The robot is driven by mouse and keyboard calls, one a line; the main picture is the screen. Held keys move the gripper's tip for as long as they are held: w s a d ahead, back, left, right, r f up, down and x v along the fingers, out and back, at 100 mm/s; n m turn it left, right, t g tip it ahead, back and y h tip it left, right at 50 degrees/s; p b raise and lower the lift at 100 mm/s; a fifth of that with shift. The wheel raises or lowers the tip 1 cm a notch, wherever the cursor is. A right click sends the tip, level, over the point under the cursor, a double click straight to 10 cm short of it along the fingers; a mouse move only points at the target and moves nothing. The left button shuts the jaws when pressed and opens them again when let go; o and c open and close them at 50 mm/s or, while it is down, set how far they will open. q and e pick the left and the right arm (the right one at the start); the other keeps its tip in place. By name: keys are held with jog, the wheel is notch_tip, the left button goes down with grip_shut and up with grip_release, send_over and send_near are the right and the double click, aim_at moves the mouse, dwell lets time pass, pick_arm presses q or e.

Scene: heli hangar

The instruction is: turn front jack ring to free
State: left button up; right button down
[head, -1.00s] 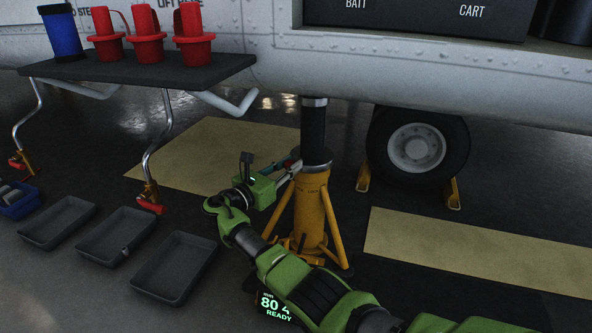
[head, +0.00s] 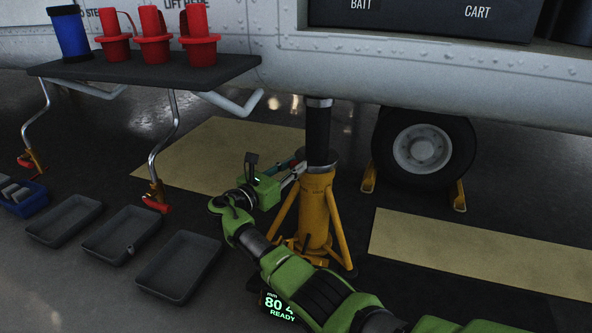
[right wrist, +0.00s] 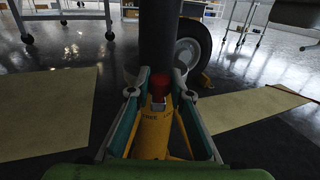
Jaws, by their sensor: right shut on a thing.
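The front jack (head: 316,215) is a yellow tripod stand with a dark post rising to the aircraft's belly. Its dark ring (head: 323,163) sits at the top of the yellow body. My right gripper (head: 297,170) reaches the ring from the left and is shut at its near side. In the right wrist view, the gripper fingers (right wrist: 160,92) close in on both sides of a red grip (right wrist: 158,82) in front of the dark post. My left gripper is out of view.
A wheel (head: 423,149) with yellow chocks stands right of the jack. A dark shelf (head: 225,68) with red plugs and a blue cylinder hangs at upper left. Grey trays (head: 180,268) and a blue bin (head: 28,203) lie on the floor at left.

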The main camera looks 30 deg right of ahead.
jog(key=shift+a, duration=0.45)
jog(key=c, duration=2)
grip_release()
jog(key=shift+o, duration=0.8)
jog(key=shift+w+a, duration=0.2)
jog(key=shift+a, duration=0.2)
jog(key=s+v, duration=0.1)
jog(key=v, duration=1.2)
jog(key=shift+s, duration=0.15)
jog(key=shift+d+r, duration=0.1)
jog(key=shift+d, duration=0.05)
